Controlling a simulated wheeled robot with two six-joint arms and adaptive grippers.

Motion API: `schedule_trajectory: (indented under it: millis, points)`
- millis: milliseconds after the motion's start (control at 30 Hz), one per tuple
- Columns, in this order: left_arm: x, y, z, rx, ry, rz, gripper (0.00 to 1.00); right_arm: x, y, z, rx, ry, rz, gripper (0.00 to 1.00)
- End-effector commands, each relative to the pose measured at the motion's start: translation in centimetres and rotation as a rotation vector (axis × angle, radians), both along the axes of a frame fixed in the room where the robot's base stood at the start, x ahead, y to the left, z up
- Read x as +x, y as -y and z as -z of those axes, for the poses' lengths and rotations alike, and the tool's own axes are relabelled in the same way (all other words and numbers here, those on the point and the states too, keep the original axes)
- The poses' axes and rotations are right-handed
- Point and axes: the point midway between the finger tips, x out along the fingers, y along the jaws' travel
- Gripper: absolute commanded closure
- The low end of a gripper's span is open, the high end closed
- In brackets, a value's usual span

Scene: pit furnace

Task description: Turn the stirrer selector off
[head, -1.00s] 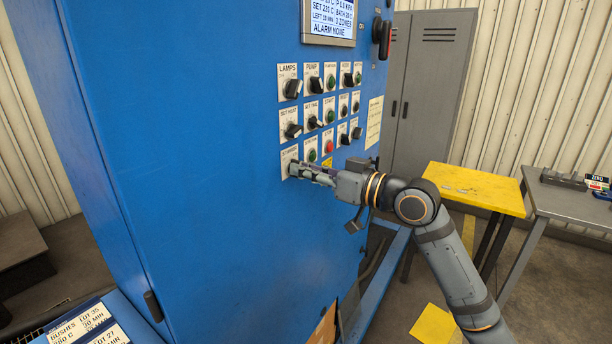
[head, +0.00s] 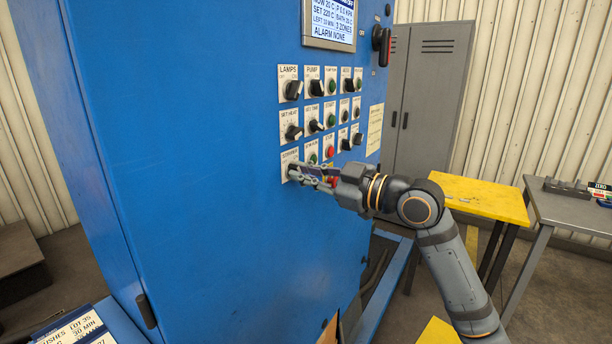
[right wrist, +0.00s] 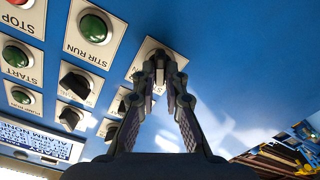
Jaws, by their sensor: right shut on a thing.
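The stirrer selector (head: 288,160) sits on a pale label plate at the bottom left of the control panel on the blue cabinet. My right gripper (head: 297,173) is at this plate, its fingertips shut on the selector's knob. In the right wrist view the two fingers (right wrist: 164,78) come together over the plate (right wrist: 148,48). The fingers hide the knob, so I cannot read its position. My left gripper is in neither view.
Other knobs (head: 293,132) and buttons sit close by on the panel. The green stir run button (right wrist: 94,27) is beside the stirrer plate. A yellow table (head: 480,188) and a grey bench (head: 575,206) stand to the right.

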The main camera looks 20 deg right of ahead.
Motion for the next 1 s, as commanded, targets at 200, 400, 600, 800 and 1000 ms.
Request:
schedule_trajectory:
  millis: [200,400,600,800,1000]
  points:
    - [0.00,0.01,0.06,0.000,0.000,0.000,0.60,0.00,0.00,0.00,-0.013,0.010,0.000,1.00]
    - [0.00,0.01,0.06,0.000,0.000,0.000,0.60,0.00,0.00,-0.01,-0.014,0.011,0.000,1.00]
    - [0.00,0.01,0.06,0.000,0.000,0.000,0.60,0.00,0.00,-0.01,-0.013,0.010,0.000,0.75]
    - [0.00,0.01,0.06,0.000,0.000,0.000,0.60,0.00,0.00,-0.01,-0.013,0.010,0.000,0.66]
    - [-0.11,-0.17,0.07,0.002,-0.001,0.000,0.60,-0.01,-0.01,0.00,-0.013,0.010,0.000,0.66]
